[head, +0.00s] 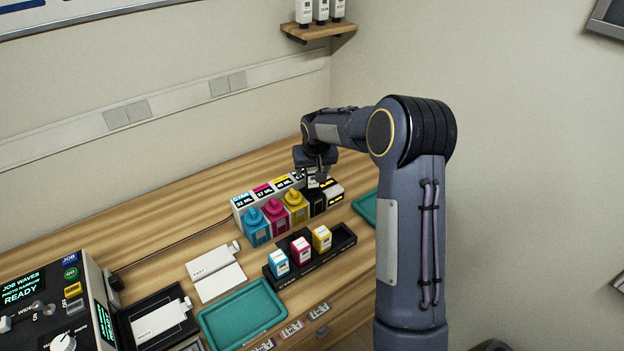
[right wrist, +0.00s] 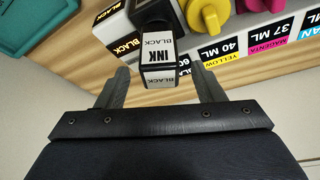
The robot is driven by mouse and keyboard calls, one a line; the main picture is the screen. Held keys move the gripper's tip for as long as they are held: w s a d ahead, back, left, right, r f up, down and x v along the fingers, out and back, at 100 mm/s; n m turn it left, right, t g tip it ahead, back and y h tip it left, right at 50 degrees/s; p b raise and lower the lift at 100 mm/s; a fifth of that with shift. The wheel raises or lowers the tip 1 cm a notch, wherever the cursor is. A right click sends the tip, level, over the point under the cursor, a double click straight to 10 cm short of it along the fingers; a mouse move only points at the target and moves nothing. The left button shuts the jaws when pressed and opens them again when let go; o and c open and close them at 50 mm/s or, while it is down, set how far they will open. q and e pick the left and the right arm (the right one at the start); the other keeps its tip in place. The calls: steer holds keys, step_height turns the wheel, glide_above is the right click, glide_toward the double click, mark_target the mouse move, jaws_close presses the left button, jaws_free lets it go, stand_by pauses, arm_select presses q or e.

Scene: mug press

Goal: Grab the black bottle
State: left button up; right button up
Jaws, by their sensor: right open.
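The black bottle (right wrist: 157,58) has a white label reading BLACK INK in the right wrist view. In the head view, its dark body (head: 316,204) stands at the right end of the row of big bottles, partly hidden by my gripper. My right gripper (head: 316,176) is above it. In the right wrist view my right gripper (right wrist: 160,72) is open, with one finger on each side of the bottle's labelled part. I cannot tell whether either finger touches it. My left gripper is not in view.
Cyan (head: 254,227), magenta (head: 275,216) and yellow (head: 296,205) bottles stand close left of it. A black-labelled box (head: 334,192) is close right. A black tray (head: 330,247) with three small bottles is in front. A teal tray (head: 243,313) lies nearer.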

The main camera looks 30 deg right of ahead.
steer(key=shift+x, duration=0.85)
steer(key=shift+r, duration=0.1)
steer(key=c, duration=1.1)
steer(key=shift+c, duration=0.7)
steer(key=shift+r, duration=0.1)
